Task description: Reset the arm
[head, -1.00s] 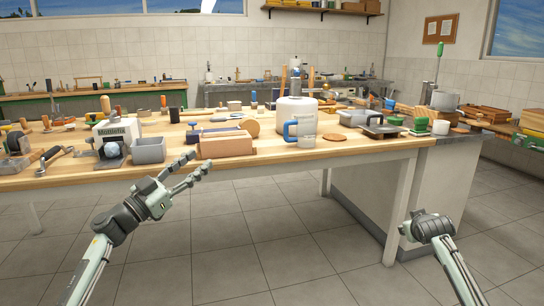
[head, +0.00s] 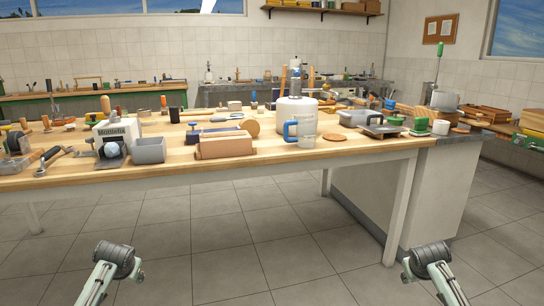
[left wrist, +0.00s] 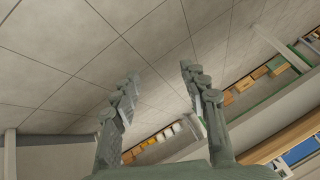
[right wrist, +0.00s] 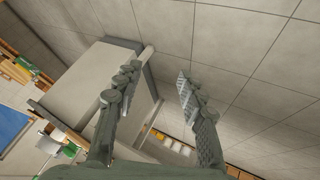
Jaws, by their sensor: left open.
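My left gripper (left wrist: 160,69) shows in the left wrist view with its two fingers apart and nothing between them. My right gripper (right wrist: 158,71) shows in the right wrist view, also with its fingers apart and empty. In the head view, my left arm (head: 113,262) is low at the lower left, and my right arm (head: 432,260) is low at the lower right. Both arms are in front of the workbench and below its top, clear of the objects on it. The fingers cannot be made out in the head view.
The wooden workbench (head: 180,172) holds a white jug-like container (head: 296,112) with a blue-handled cup (head: 303,131), a brown block (head: 226,146), a grey bin (head: 149,151) and several tools. A grey cabinet (head: 420,195) stands under its right end. The tiled floor (head: 240,260) in front is clear.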

